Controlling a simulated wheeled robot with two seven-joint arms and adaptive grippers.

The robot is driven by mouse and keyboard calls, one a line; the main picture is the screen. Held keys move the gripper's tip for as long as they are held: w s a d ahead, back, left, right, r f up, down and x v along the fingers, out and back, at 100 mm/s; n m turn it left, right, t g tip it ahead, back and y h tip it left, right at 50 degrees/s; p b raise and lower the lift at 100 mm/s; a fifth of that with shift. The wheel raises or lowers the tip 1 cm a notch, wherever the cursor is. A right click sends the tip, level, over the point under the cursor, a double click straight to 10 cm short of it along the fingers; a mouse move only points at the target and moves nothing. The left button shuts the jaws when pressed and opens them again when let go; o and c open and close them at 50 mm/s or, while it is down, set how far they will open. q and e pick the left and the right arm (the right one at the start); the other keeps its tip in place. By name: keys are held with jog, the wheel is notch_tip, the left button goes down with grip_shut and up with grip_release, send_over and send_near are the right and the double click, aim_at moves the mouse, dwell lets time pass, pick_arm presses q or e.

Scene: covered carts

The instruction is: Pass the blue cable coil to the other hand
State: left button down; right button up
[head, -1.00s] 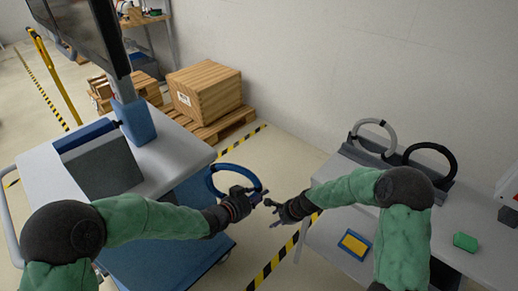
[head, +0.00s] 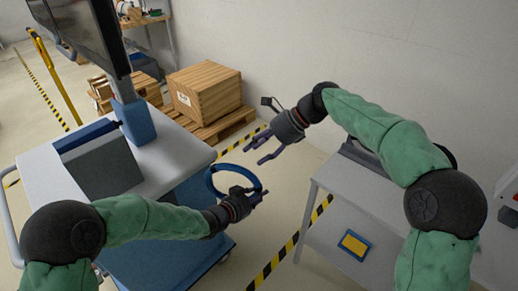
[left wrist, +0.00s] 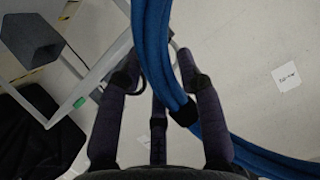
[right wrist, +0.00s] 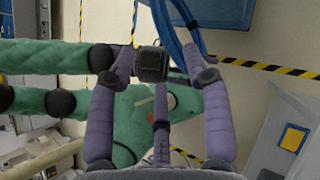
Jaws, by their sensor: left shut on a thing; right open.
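The blue cable coil (head: 211,180) is a ring held upright beside the right edge of the left cart, above the floor. My left gripper (head: 252,198) is shut on its lower right part. In the left wrist view the coil (left wrist: 152,50) passes between the fingers, with a black band near them. My right gripper (head: 258,148) is open and empty, above and to the right of the coil, apart from it. In the right wrist view the coil (right wrist: 178,25) and my left gripper show beyond the open fingers.
The left cart (head: 165,160) bears a grey box (head: 100,165) and a monitor post. The right cart (head: 335,180) has a rack, mostly hidden by my right arm, and a blue and yellow tray (head: 354,244) below. A wooden crate (head: 205,95) stands behind. Floor between the carts is free.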

aim_at(234, 168)
jog(key=x, duration=1.2)
grip_shut()
pick_arm(q)
jog(key=c, duration=0.7)
grip_release()
jog(key=shift+c, duration=0.2)
pick_arm(e)
jog(key=shift+r, duration=0.15)
pick_arm(q)
jog(key=shift+s+a, duration=0.1)
